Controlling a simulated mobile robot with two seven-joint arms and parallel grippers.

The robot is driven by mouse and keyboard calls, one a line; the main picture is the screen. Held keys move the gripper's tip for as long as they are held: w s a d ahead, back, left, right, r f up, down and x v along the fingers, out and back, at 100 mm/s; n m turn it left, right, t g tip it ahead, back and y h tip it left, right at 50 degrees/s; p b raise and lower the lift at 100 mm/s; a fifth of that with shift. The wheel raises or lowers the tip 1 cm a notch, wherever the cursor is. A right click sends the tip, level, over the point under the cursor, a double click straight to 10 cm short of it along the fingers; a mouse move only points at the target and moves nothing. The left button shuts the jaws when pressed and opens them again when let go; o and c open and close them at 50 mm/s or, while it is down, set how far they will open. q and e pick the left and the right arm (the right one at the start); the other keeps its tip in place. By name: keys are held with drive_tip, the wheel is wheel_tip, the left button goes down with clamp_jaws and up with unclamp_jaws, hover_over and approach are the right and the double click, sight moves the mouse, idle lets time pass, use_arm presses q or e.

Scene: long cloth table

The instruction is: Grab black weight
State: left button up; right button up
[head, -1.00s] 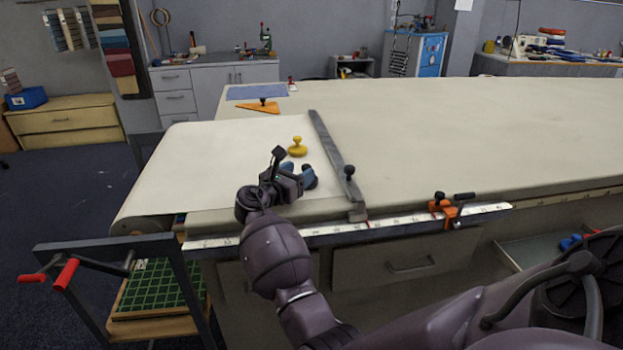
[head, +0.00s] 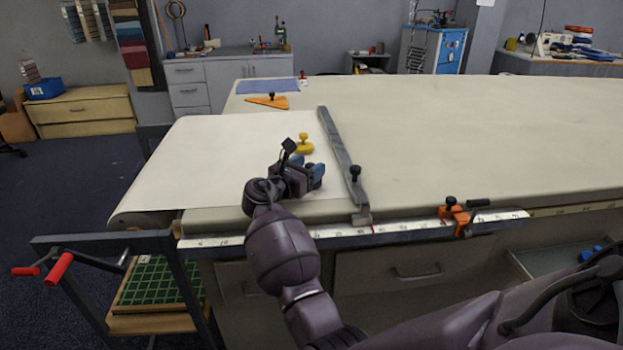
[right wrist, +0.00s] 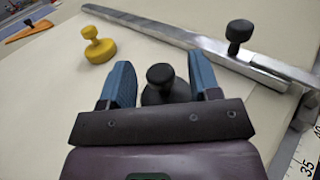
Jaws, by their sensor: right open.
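The black weight (right wrist: 166,86), a round knobbed piece, stands upright on the pale cloth in the right wrist view. It sits between the two blue fingers of my right gripper (right wrist: 161,68), with slight gaps visible on both sides. Its near lower part is hidden behind the gripper body. In the head view my right gripper (head: 308,167) is low over the cloth near the table's front edge, and it hides the weight. My left gripper is not in view.
A yellow weight (head: 305,145) stands just beyond the gripper. A long grey metal bar (head: 338,152) with a black knob (head: 355,173) lies to the right. An orange clamp (head: 457,216) grips the table edge. The cloth table (head: 470,130) is clear further right.

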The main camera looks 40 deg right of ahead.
clamp_jaws()
